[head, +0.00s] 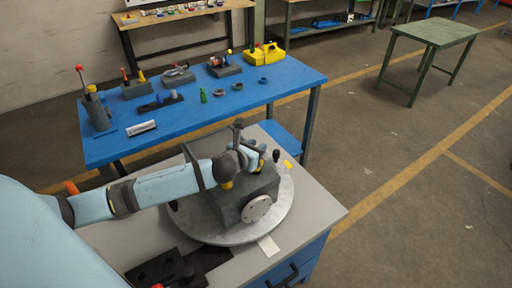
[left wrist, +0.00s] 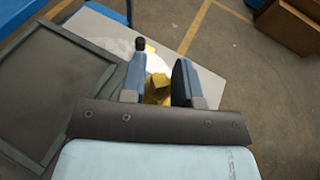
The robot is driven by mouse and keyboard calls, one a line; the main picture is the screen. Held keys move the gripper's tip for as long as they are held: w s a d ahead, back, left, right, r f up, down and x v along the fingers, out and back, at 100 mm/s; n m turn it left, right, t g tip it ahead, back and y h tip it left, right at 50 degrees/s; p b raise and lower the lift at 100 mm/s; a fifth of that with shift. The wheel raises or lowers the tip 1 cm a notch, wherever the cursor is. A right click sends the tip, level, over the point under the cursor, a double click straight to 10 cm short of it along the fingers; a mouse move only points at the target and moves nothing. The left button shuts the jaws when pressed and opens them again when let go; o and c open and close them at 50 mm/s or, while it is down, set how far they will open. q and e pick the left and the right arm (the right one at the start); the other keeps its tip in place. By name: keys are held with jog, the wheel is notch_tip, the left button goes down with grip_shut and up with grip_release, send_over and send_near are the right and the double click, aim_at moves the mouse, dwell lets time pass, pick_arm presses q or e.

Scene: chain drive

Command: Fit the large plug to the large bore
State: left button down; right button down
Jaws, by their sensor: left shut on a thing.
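My left gripper (head: 257,160) is over the far right part of the dark grey housing (head: 232,204), which sits on a round metal turntable (head: 286,213). In the left wrist view the two blue fingers of my left gripper (left wrist: 159,84) stand a little apart with a yellow part (left wrist: 159,82) between them. The gripper is shut on this part; I cannot tell whether it is the large plug. A pale round flange (head: 257,208) is on the housing's front face. I cannot make out the large bore. My right gripper is not in view.
A black knob (head: 276,155) rises at the turntable's far edge. A black tray (head: 165,268) lies at the front. The blue table (head: 190,122) behind holds several parts and fixtures.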

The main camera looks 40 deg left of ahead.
pick_arm(q)
jog(key=shift+f+b, duration=1)
jog(key=shift+f, duration=1)
jog(key=shift+r, duration=0.15)
jog(key=shift+r+p, duration=0.85)
jog(key=shift+p, duration=0.3)
jog(key=shift+r+p, duration=0.3)
jog(key=shift+r, duration=0.35)
jog(key=shift+f+b, duration=0.8)
jog(key=shift+f, duration=0.85)
jog(key=c, duration=0.8)
grip_release()
jog(key=shift+s, duration=0.1)
